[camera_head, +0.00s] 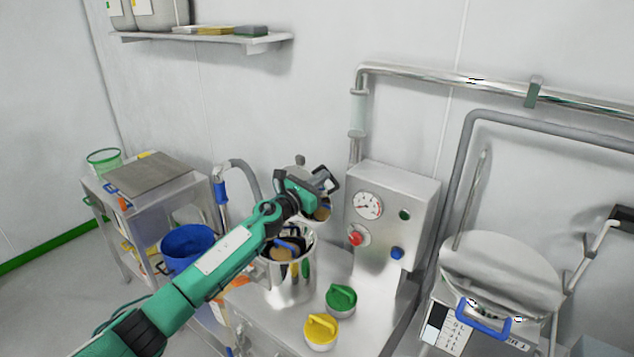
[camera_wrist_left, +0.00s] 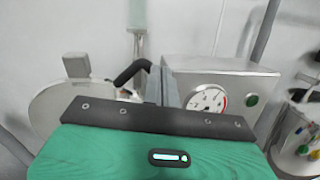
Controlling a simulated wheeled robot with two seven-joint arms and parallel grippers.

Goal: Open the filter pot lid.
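A steel pot (camera_head: 289,284) stands on the steel cabinet left of the gauge panel. Its top is partly hidden by my left arm, and handled tools show at its mouth. My left gripper (camera_head: 323,183) is above this pot, close to the panel's left side. In the left wrist view a round steel disc (camera_wrist_left: 62,108), which looks like a raised lid, stands left of the fingers with a block at its top edge. A bent black bar (camera_wrist_left: 131,72) reaches toward the grey finger area; whether it is gripped is unclear. My right gripper is not in view.
The gauge panel (camera_head: 412,200) stands close right of my left gripper. Green (camera_head: 341,299) and yellow (camera_head: 321,330) handled caps sit in front. A lidded steel vessel (camera_head: 500,275) with a blue handle is at right. A cart (camera_head: 150,185) and blue bucket (camera_head: 186,246) are at left.

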